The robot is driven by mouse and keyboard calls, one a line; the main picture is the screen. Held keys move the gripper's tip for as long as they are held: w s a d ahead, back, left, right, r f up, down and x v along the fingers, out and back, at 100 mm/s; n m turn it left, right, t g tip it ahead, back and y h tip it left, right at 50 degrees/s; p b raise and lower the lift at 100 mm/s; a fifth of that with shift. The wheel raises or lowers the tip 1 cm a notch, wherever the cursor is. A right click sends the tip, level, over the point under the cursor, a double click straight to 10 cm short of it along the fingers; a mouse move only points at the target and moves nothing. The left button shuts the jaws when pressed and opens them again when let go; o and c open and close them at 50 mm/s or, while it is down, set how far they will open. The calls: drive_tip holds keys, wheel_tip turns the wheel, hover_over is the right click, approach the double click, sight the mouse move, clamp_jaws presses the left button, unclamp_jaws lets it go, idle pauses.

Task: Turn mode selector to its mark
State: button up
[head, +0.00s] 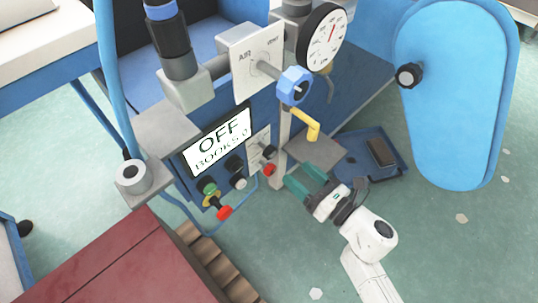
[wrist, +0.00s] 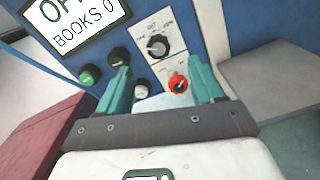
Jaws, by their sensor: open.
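A black rotary knob (wrist: 158,46) sits on a white labelled plate on the blue panel in the wrist view. A red rotary knob (wrist: 178,83) sits on a second white plate just below it. The labels are too small to tell which is the mode selector. In the head view the black knob (head: 270,152) is above the red knob (head: 268,169). My gripper (head: 302,179) is open and empty, in front of the panel and right of both knobs. In the wrist view the teal fingers of my gripper (wrist: 159,76) stand apart, with the red knob between them nearer the right finger.
The display (head: 218,142) reads OFF, BOOKS 0. Green (wrist: 88,76), black and white controls sit left of the knobs. A yellow-handled lever (head: 306,125) and blue valve handle (head: 294,86) jut out above. A grey ledge (wrist: 265,82) is right; a maroon surface (head: 130,265) is lower left.

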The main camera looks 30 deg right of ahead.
sight(273, 153)
drive_tip(key=x, duration=0.5)
drive_tip(key=b+x, duration=0.1)
drive_tip(key=x, duration=0.4)
drive_tip(key=shift+w+a, duration=0.3)
drive_tip(key=shift+a, duration=0.05)
drive_tip(key=c, duration=1)
